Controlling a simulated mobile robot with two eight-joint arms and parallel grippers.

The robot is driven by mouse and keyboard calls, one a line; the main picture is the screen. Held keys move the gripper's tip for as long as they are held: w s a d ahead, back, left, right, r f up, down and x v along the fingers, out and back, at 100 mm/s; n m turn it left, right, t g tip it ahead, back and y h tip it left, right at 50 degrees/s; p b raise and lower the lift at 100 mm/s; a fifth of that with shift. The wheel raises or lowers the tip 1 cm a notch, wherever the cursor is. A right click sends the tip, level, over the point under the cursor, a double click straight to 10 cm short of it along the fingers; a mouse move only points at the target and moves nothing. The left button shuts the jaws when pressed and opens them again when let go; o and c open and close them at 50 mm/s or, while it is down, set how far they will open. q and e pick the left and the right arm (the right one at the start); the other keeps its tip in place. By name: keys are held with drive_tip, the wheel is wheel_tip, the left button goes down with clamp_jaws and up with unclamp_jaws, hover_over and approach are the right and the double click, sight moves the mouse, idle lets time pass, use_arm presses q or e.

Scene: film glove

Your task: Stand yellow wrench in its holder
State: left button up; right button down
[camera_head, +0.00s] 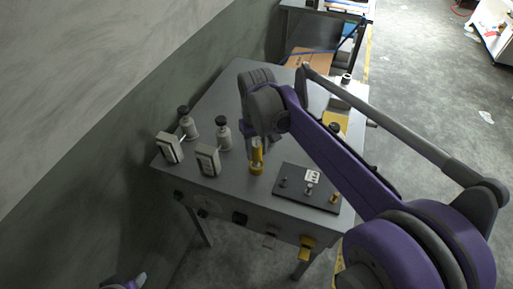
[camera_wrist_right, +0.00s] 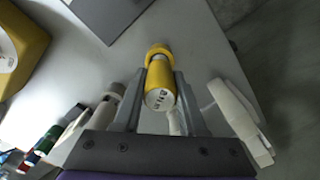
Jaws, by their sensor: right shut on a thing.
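My right gripper (camera_head: 254,148) is over the grey metal table and shut on a yellow, upright-looking piece (camera_head: 256,160), which I take to be the yellow wrench. In the right wrist view the yellow piece (camera_wrist_right: 160,82) sits between the two fingers (camera_wrist_right: 158,105), with a pale marked end towards the camera and a wider yellow collar at its far end. I cannot tell whether its lower end touches the table. A dark board (camera_head: 292,195) with small pegs and a white label lies to its right. I cannot tell which fitting is the holder. My left gripper is not clearly visible.
Two grey bottles with black knobs (camera_head: 223,137) (camera_head: 188,124) and two boxy gauges (camera_head: 208,160) (camera_head: 169,148) stand to the left of the gripper. The grey table (camera_head: 228,184) is bare at its front middle. A wall runs along the left.

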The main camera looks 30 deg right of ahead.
drive_tip(key=shift+f, duration=0.45)
drive_tip(key=shift+c, duration=2)
unclamp_jaws()
drive_tip(key=shift+r, duration=0.1)
wheel_tip(320, 180, up, 11)
drive_tip(key=shift+f, duration=0.15)
